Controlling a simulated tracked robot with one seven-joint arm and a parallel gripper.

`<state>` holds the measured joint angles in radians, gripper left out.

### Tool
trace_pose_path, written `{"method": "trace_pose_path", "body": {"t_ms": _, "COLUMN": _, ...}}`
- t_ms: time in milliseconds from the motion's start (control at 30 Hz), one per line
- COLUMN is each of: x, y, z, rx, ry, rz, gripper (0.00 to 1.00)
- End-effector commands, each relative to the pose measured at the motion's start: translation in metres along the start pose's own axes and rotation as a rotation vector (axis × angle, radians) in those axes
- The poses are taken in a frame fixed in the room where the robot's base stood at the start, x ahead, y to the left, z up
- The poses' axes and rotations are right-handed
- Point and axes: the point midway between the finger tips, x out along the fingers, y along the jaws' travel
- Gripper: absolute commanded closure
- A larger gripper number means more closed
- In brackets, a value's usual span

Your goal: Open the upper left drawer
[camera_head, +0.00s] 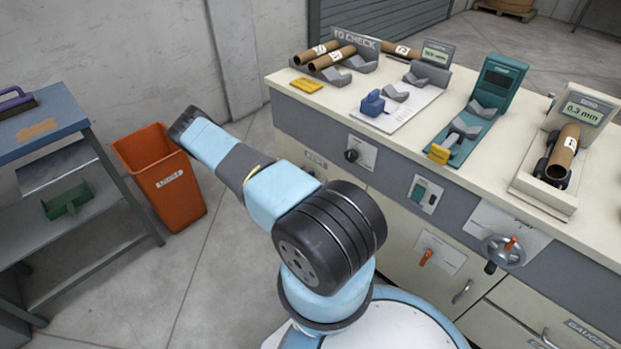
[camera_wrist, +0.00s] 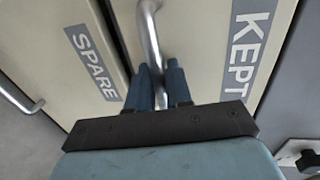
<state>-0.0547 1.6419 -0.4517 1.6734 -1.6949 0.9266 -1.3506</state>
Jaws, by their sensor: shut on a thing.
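The drawer front labelled KEPT (camera_wrist: 200,45) fills the upper right of the wrist view, beside the grey band of the cabinet. Its curved metal handle (camera_wrist: 151,38) runs down between the two blue fingers of my gripper (camera_wrist: 162,78). The fingers are shut on this handle, one on each side of it. A dark seam runs between this front and its neighbour; I cannot tell whether the drawer stands out at all.
A drawer front labelled SPARE (camera_wrist: 85,55) with its own handle (camera_wrist: 25,102) lies left in the wrist view. In the head view, an orange bin (camera_head: 168,185) and a grey shelf unit (camera_head: 75,130) stand left. The cream worktop (camera_head: 345,100) carries tubes and gauges. Floor between bin and cabinet is clear.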

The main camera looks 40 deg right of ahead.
Motion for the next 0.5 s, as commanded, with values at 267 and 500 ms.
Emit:
{"method": "trace_pose_path", "body": {"t_ms": 267, "x": -0.010, "y": 0.005, "z": -0.003, "rx": -0.002, "ry": 0.003, "rz": 0.006, "gripper": 1.00}}
{"method": "trace_pose_path", "body": {"t_ms": 500, "x": -0.065, "y": 0.017, "z": -0.002, "rx": -0.006, "ry": 0.000, "rz": 0.007, "gripper": 1.00}}
